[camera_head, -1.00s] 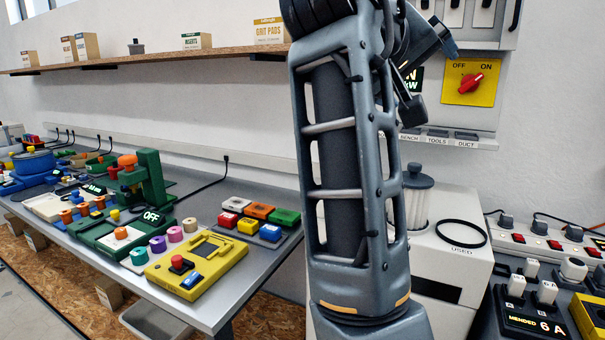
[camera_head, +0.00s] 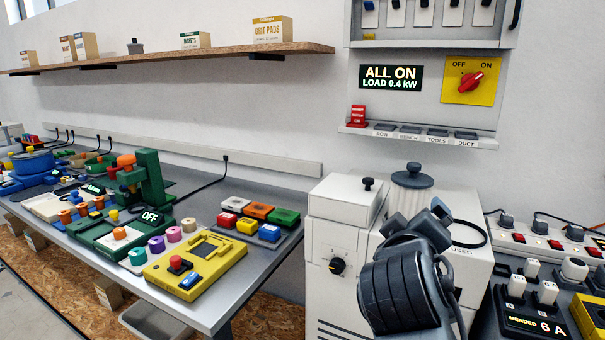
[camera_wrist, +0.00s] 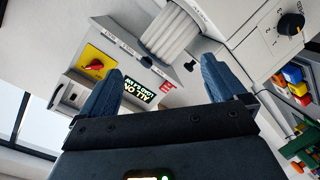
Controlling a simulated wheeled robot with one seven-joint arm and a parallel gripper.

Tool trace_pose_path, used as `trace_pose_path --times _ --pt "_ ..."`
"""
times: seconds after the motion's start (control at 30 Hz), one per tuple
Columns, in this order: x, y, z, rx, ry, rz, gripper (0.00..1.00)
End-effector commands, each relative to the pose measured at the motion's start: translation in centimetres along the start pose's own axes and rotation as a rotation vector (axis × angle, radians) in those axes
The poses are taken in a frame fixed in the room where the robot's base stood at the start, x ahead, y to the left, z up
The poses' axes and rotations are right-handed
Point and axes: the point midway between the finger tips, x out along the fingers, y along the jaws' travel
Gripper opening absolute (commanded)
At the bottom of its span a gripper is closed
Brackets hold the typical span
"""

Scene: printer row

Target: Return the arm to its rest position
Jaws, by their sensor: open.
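My gripper (camera_wrist: 163,88) shows in the wrist view with its two blue-grey fingers spread wide apart. Nothing is held between them. In the head view my arm (camera_head: 405,285) is folded low at the lower right, in front of the white cabinet (camera_head: 335,235). Its dark rounded joint covers part of the cabinet's front and top. I cannot clearly make out the fingertips in the head view. The wrist view is turned upside down and looks past the fingers toward the wall panel and a white ribbed cylinder (camera_wrist: 172,38).
The wall panel's display (camera_head: 391,78) reads "ALL ON, LOAD 0.4 kW", beside a red rotary switch (camera_head: 470,81). A bench at left holds a yellow device (camera_head: 196,266) and colored blocks (camera_head: 247,226). A black ring (camera_head: 462,234) lies on the cabinet. A socket bench (camera_head: 540,262) stands at right.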

Motion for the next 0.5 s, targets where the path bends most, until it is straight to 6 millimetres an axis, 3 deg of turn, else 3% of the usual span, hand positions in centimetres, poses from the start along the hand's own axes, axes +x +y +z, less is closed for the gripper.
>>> trace_pose_path --times 0.03,0.2,0.5 --pt "-0.3 -1.4 2.3 -0.009 0.011 -0.022 0.98" --pt "-2.3 -5.2 8.1 0.002 0.073 -0.098 0.98" --pt "-8.6 -9.7 17.8 0.087 0.152 -0.242 0.98"
